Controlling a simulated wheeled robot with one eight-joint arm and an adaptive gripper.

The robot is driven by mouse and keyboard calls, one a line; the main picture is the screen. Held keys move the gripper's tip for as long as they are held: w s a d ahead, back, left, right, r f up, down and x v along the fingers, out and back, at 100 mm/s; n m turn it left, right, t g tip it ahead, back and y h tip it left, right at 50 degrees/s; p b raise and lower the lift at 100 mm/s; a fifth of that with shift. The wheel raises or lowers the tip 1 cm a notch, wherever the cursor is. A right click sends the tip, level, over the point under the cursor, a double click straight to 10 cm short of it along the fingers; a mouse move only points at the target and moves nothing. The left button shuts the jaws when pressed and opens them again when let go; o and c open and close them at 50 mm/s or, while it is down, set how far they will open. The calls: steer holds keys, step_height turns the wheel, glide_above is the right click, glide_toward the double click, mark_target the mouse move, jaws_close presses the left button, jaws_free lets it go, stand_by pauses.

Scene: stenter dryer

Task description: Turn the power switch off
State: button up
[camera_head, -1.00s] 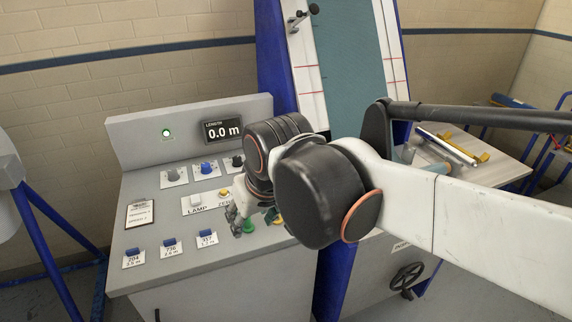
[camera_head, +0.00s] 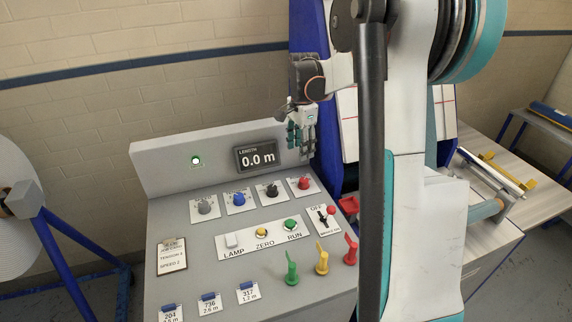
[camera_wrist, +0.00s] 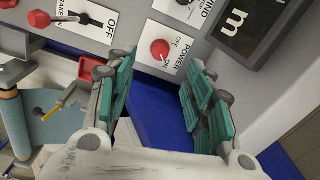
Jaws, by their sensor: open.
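The power switch (camera_head: 303,183) is a red round knob on a white plate at the right end of the panel's knob row. In the wrist view the power switch (camera_wrist: 160,49) shows with POWER, OFF and ON lettering; a pale mark on it appears to lie towards ON. My gripper (camera_head: 301,148) is open and empty above and behind the knob, beside the length display's right end. In the wrist view its teal-padded fingers (camera_wrist: 158,78) stand apart, with the knob showing beyond the gap between their tips. They look apart from the knob.
The length display (camera_head: 259,157) reads 0.0 m, and a green light (camera_head: 196,160) glows at left. A black knob (camera_head: 271,191) sits left of the power switch. Coloured levers (camera_head: 321,259) and a red-tipped OFF-marked switch (camera_head: 325,214) stand nearer. A blue frame (camera_head: 309,60) rises behind.

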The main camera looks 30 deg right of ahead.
mark_target(304, 179)
steer(key=d+f+b, duration=0.1)
steer(key=f, duration=0.4)
steer(key=f+m+b, duration=0.1)
steer(key=f, duration=0.4)
steer(key=d+f+m+b, duration=0.1)
steer(key=f, duration=0.4)
steer(key=shift+w+d+b, duration=0.35)
steer(key=shift+w+b, duration=0.05)
steer(key=shift+c, duration=0.6)
steer(key=c, duration=1)
